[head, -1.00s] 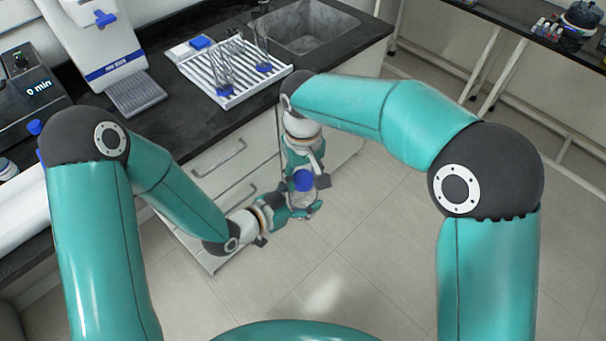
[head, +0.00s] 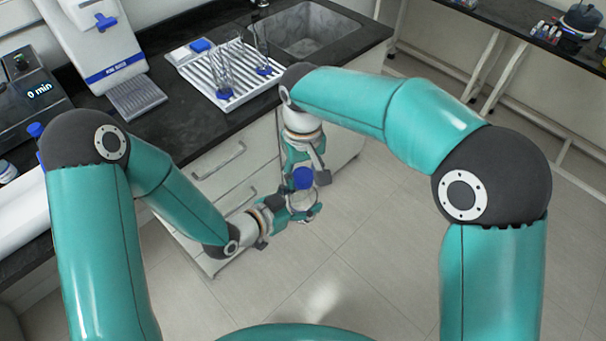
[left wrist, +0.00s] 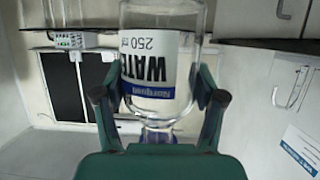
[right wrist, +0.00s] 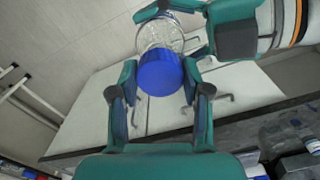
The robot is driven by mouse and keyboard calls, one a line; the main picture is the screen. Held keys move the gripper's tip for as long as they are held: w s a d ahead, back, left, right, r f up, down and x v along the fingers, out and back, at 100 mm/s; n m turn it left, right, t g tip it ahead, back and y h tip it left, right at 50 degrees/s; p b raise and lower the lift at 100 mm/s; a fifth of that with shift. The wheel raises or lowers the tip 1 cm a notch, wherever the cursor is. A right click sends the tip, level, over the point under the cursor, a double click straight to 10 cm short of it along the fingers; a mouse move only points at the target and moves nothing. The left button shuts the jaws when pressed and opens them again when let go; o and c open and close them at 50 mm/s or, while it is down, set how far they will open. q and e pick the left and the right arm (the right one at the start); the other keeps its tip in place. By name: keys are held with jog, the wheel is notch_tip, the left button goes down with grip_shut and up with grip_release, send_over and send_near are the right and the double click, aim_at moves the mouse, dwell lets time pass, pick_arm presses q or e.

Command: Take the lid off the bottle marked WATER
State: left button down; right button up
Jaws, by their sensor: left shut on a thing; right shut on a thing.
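The bottle (left wrist: 160,105) has clear glass and a white label reading WATER, 250 ml, upside down in the left wrist view. My left gripper (left wrist: 158,85) is shut around its body from the side. The blue lid (right wrist: 159,73) is between the fingers of my right gripper (right wrist: 157,80), which is shut on it. In the head view, the lid (head: 303,178) is at the top of the bottle (head: 303,202), above the floor in front of the drawers. I cannot tell whether a gap separates lid and bottle neck.
The dark counter (head: 190,130) with a white drying rack (head: 213,92), glassware and a sink (head: 312,30) is behind the grippers. White drawers (head: 225,170) are below it. The floor (head: 370,250) at the right is clear.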

aim_at(303, 175)
jog(key=shift+r, duration=0.2)
jog(key=shift+r, duration=1.95)
